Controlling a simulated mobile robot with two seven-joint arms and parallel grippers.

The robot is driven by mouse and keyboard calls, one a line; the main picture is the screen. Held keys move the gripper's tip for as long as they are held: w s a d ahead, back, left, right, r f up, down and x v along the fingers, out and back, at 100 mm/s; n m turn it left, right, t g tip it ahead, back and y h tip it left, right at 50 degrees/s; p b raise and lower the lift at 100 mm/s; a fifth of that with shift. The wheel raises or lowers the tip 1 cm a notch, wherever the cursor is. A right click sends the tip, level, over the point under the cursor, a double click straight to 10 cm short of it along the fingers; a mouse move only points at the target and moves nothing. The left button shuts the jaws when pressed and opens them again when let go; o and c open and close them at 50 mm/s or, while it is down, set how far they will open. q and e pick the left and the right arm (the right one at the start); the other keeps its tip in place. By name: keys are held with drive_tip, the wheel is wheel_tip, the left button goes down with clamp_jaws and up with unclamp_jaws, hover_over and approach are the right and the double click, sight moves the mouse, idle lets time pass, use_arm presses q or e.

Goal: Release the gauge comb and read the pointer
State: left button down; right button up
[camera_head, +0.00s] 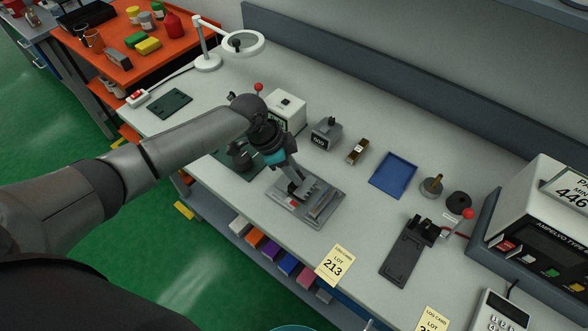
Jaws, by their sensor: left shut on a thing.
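My left arm reaches in from the left, and its gripper (299,188) points down at a grey metal plate fixture (327,208) near the bench's front edge. The gripper is shut on the gauge comb (313,186), a small dark grey toothed piece at the fixture. The fingers partly cover the comb. A small red and white patch (292,204) shows on the fixture beside the fingers. No pointer can be made out clearly at this size. My right gripper is not in view.
Behind the fixture stand a grey weight block (325,134), a brown block (357,151) and a blue tray (393,175). A dark lever device (408,255) and a display unit (533,225) stand to the right.

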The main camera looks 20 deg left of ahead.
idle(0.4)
use_arm(q)
drive_tip(key=shift+s+d+r+p, duration=0.1)
drive_tip(key=shift+s+d+p, duration=0.1)
drive_tip(key=shift+d+p, duration=0.4)
drive_tip(key=c, duration=0.6)
unclamp_jaws()
drive_tip(key=shift+a, duration=0.1)
drive_tip(key=p+v, duration=0.1)
drive_tip(key=v, duration=1.4)
drive_tip(key=shift+s, duration=0.15)
